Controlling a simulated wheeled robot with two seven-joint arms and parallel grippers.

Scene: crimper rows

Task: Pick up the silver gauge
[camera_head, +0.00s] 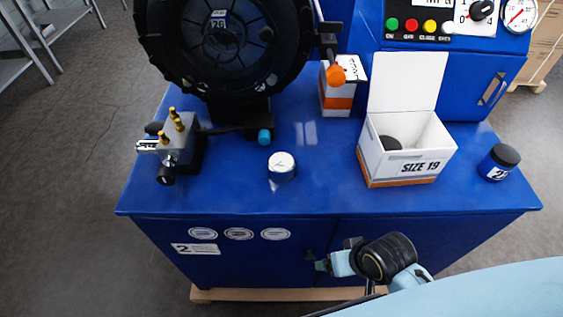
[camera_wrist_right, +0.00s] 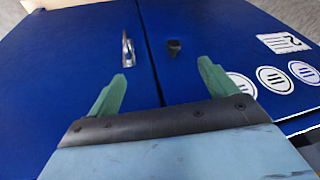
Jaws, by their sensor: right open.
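The silver gauge (camera_head: 281,166), a small round piece with a white dial face, stands on the blue bench top (camera_head: 235,190) near its front middle. My right gripper (camera_head: 320,265) is in front of the bench, lower than the top and apart from the gauge. In the right wrist view my right gripper (camera_wrist_right: 162,72) has its two green fingers spread with nothing between them. It faces the blue cabinet doors (camera_wrist_right: 75,60); the gauge is not in that view. My left gripper is not in view.
A metal block with brass fittings (camera_head: 175,140) is left of the gauge. An open white box (camera_head: 405,165) marked SIZE 19 and a blue jar (camera_head: 498,163) are to the right. The black crimper head (camera_head: 220,45) is behind. The top around the gauge is clear.

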